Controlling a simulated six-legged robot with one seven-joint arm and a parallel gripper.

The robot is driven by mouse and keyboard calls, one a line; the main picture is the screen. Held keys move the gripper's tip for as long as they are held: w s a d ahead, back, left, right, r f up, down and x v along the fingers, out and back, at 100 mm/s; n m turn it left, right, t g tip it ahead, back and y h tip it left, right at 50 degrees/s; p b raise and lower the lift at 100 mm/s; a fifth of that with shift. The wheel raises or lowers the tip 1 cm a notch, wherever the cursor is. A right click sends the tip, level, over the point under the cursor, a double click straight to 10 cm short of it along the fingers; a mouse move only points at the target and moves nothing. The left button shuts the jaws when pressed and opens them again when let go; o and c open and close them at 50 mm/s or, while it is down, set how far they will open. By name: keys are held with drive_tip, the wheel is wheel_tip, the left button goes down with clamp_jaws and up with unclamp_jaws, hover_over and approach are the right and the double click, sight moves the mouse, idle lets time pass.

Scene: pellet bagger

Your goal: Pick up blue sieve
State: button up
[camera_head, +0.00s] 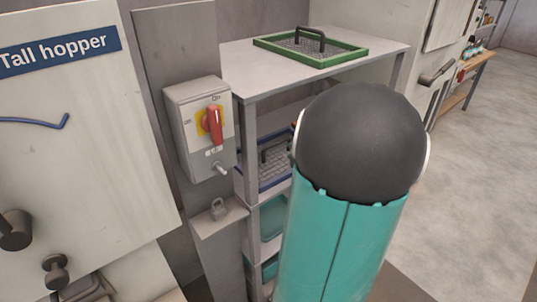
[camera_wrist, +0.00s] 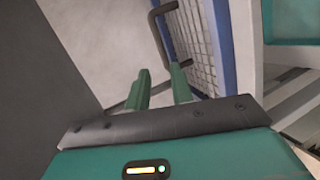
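The blue sieve (camera_head: 274,172) lies on a shelf below the top of the grey rack in the head view, partly hidden by my arm. It has a blue frame, a grey mesh and a dark bar handle. In the wrist view its blue frame (camera_wrist: 222,55), mesh (camera_wrist: 196,40) and handle (camera_wrist: 157,32) show at the upper middle. My gripper (camera_wrist: 158,74) has its two green fingers apart, with nothing seen held between them. The right finger's tip overlaps the lower end of the handle; I cannot tell whether they touch. My gripper is hidden in the head view.
A green-framed sieve (camera_head: 311,50) lies on the rack top (camera_head: 262,75). Teal containers (camera_head: 272,218) sit on lower shelves. A switch box (camera_head: 200,130) with a red knob and a "Tall hopper" panel (camera_head: 75,140) stand left. Open floor (camera_head: 480,160) lies right.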

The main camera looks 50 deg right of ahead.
sight(277, 142)
drive_tip(key=x, duration=0.6)
drive_tip(key=shift+w+d+f, duration=0.1)
drive_tip(key=shift+d+f, duration=0.1)
drive_tip(key=shift+d, duration=0.05)
drive_tip(key=shift+w+d+f, duration=0.1)
drive_tip(key=shift+w+d, duration=0.15)
drive_tip(key=x, duration=0.5)
drive_tip(key=shift+w+a, duration=0.1)
drive_tip(key=shift+w, duration=0.1)
clamp_jaws()
